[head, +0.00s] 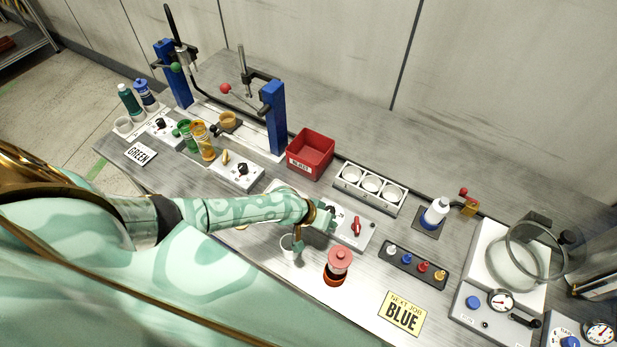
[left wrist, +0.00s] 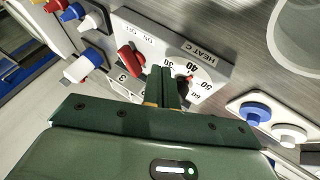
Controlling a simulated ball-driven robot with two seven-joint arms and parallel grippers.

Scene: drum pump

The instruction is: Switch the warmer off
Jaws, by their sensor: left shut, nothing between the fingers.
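The warmer panel (head: 362,240) is a pale grey box with a red switch (head: 356,225) on its right part. In the left wrist view the red switch (left wrist: 131,58) sits by the ON and OFF lettering; I cannot tell for sure which mark it points at. Beside it is a HEAT C dial (left wrist: 186,80) with a number scale, partly hidden by my fingers. My left gripper (left wrist: 165,88) is shut and empty, with its fingertips over the panel by the dial, left of the red switch in the head view (head: 326,217). I cannot tell if they touch the dial. My right gripper is not in view.
A dark tray of coloured plugs (head: 412,266) lies to the right. A three-hole rack (head: 368,187) and a red bin (head: 311,154) stand behind.

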